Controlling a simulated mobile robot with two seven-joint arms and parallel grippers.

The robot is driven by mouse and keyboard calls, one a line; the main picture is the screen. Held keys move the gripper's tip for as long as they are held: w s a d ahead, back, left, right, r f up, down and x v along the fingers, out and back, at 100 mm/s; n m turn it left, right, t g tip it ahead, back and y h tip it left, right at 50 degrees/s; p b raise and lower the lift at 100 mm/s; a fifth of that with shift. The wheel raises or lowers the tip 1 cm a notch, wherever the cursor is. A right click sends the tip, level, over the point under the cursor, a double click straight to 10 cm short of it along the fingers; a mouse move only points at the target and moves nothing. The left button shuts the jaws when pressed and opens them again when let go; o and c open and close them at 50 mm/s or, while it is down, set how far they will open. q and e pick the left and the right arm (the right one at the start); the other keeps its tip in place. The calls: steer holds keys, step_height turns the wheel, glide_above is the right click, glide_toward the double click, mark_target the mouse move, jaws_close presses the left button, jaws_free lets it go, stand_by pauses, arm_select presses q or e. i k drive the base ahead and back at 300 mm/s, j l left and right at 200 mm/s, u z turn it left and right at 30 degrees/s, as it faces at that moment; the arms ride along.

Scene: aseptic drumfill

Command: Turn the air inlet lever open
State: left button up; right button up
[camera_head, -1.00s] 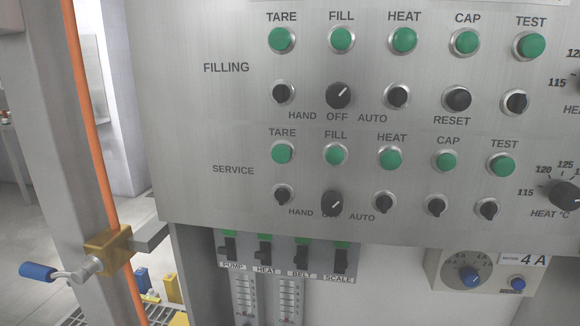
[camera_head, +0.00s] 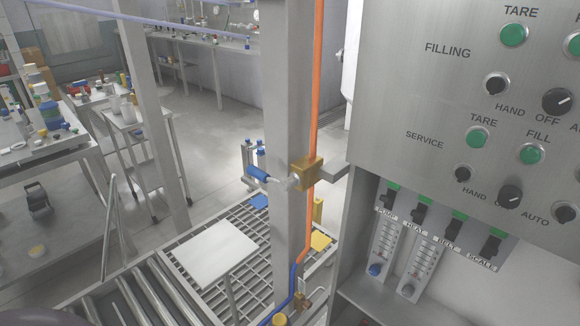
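The air inlet lever is most likely the blue-handled lever (camera_head: 258,174) on a brass valve body (camera_head: 306,173). The valve sits on the orange line (camera_head: 316,80) that runs down a steel post (camera_head: 288,110). The blue handle points left, out sideways from the vertical line, and tilts slightly up at its end. A small bracket joins the valve to the control panel side. Neither of my grippers shows in the view, and nothing touches the lever.
The control panel (camera_head: 420,130) with green buttons and black knobs fills the right. Below it hang black switches and two flow gauges. A roller conveyor (camera_head: 170,295), a grating and a white plate (camera_head: 214,253) lie lower left. Cluttered benches stand further left.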

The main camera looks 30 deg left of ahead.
mark_target(254, 172)
steer(key=l+u, duration=0.1)
steer(key=u, duration=0.6)
steer(key=l+u, duration=0.1)
steer(key=u, duration=0.25)
steer(key=k, duration=0.05)
